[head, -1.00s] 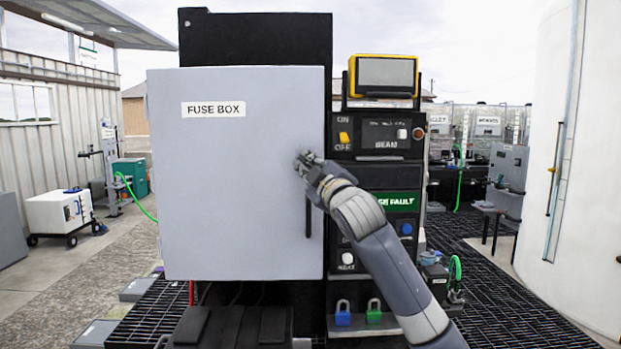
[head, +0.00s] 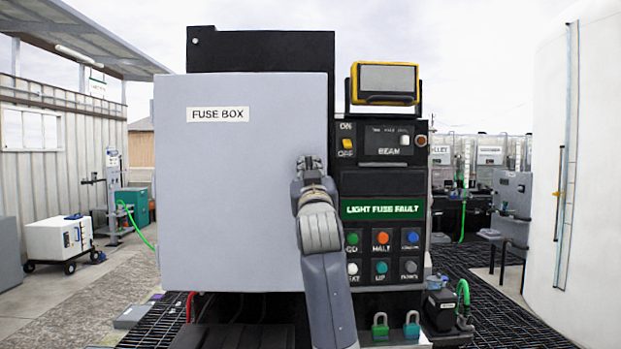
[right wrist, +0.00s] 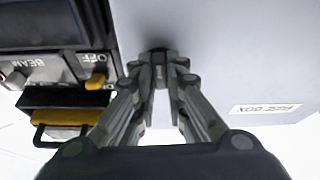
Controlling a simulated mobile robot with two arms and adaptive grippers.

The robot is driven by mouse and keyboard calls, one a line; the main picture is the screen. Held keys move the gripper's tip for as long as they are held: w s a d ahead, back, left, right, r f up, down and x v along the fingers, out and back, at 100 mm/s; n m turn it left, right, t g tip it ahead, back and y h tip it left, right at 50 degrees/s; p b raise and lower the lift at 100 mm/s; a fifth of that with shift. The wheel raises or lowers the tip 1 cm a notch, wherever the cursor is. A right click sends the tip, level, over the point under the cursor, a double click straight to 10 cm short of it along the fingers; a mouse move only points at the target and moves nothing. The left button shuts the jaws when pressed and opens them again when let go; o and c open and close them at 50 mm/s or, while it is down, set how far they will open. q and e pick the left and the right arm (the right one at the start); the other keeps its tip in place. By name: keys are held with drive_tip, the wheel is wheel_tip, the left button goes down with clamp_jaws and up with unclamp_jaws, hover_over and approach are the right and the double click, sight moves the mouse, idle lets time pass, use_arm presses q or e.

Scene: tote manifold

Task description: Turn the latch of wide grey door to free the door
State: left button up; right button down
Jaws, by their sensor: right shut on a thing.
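The wide grey door (head: 230,190) is closed over the black cabinet and bears a FUSE BOX label (head: 217,114). My right gripper (head: 309,166) is at the door's right edge, about mid-height, with its arm hanging down over the lower right part of the door. In the right wrist view, the fingers of my right gripper (right wrist: 160,75) are closed together on a small dark latch (right wrist: 158,48) on the door face. The latch is mostly hidden by the fingers, so I cannot tell its angle. My left gripper is not in view.
A control panel (head: 381,210) with several buttons and a BEAM switch stands just right of the door. A yellow-framed screen (head: 385,82) sits above it. Two padlocks (head: 380,327) hang below. Open ground (head: 70,300) lies at the left, a white tank (head: 590,180) at the right.

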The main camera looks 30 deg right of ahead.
drive_tip(key=shift+s+r+m+h, duration=0.1)
drive_tip(key=shift+r+m+h, duration=0.25)
drive_tip(key=shift+m+h, duration=0.45)
drive_tip(key=c, duration=1.6)
unclamp_jaws()
drive_tip(key=shift+w+f, duration=0.2)
drive_tip(key=shift+f, duration=0.1)
drive_tip(key=v, duration=1.2)
drive_tip(key=shift+r, duration=0.4)
drive_tip(key=shift+s, duration=0.15)
